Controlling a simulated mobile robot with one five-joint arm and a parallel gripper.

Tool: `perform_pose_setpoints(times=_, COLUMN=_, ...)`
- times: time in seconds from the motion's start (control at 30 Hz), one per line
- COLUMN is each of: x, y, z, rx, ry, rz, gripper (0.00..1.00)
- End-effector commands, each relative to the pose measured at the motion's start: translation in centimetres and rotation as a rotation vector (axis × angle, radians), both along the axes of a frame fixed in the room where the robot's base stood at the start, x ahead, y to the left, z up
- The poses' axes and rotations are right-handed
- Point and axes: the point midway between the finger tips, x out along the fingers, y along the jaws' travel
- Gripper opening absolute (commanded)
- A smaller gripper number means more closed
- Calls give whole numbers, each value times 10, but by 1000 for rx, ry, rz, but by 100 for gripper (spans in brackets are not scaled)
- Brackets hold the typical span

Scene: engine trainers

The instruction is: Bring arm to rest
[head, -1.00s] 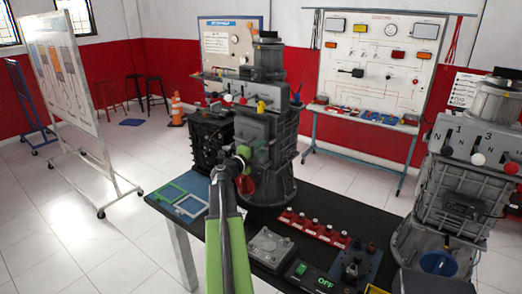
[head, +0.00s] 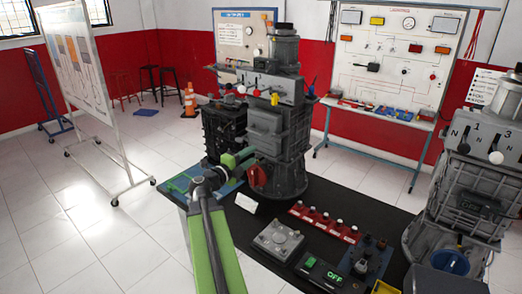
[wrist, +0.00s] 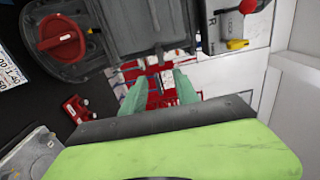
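My green arm reaches up from the bottom of the head view, over the dark table (head: 340,205). My gripper (head: 248,156) is at its far end, in front of the grey engine trainer (head: 280,165); its fingers are too small to read there. In the wrist view my gripper (wrist: 160,82) shows two pale green fingers spread apart with nothing between them. The trainer's red rotary knob (head: 257,176) is just right of and below the gripper in the head view. The knob also shows at the wrist view's upper left (wrist: 62,38). I cannot tell whether the gripper touches the trainer.
A row of red switches (head: 322,222), a grey box (head: 278,240) and a green-lit box (head: 322,272) lie on the table right of my arm. A second trainer (head: 470,190) stands at the right. A whiteboard on wheels (head: 75,62) stands left; floor between is clear.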

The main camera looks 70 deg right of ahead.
Motion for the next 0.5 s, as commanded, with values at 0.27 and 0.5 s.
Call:
perform_pose_setpoints(times=0.27, x=6, y=22, z=0, rx=0, ry=0, rz=0, gripper=36)
perform_pose_setpoints(times=0.5, x=6, y=21, z=0, rx=0, ry=0, rz=0, gripper=36)
